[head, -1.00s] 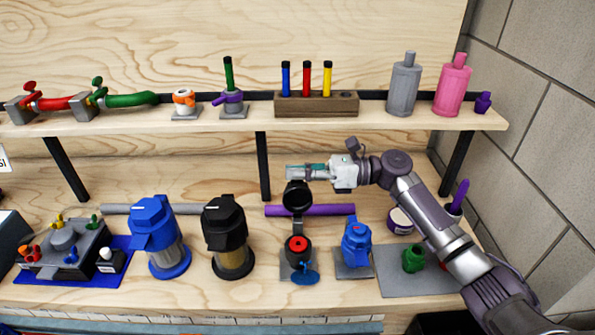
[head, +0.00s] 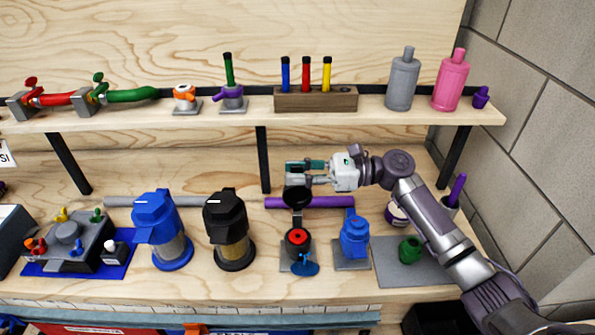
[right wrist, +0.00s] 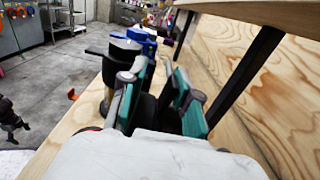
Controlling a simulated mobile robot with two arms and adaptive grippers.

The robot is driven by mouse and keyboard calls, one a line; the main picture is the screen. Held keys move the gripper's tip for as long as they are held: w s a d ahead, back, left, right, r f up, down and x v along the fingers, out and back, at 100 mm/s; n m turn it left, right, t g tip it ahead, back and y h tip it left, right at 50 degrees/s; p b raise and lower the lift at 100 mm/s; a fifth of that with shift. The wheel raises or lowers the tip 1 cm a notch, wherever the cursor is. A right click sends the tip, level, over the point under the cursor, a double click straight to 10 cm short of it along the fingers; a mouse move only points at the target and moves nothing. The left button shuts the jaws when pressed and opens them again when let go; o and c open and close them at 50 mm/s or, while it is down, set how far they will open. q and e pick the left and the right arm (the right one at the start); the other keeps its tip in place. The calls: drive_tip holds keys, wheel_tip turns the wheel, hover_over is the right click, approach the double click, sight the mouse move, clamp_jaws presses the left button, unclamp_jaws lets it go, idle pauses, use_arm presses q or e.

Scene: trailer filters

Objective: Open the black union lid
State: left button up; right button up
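The black union (head: 298,240) stands on a grey base plate on the bench, with a red disc showing in its open top and a blue handle at its front. Its black lid (head: 297,197) is swung up and back on its hinge, standing behind the body. My right gripper (head: 299,174) is just above and behind the lid, its fingers apart. In the right wrist view the two teal-edged fingers (right wrist: 158,95) are also apart, with dark parts beyond and between them; whether they touch the lid I cannot tell. My left gripper is not in view.
A blue union (head: 355,237) stands right of the black one. A black-topped filter (head: 228,225) and a blue-topped filter (head: 157,225) stand left. A purple tube (head: 325,202) lies behind. The shelf (head: 380,122) runs above my right gripper.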

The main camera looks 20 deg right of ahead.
drive_tip(key=v, duration=1.2)
idle(0.4)
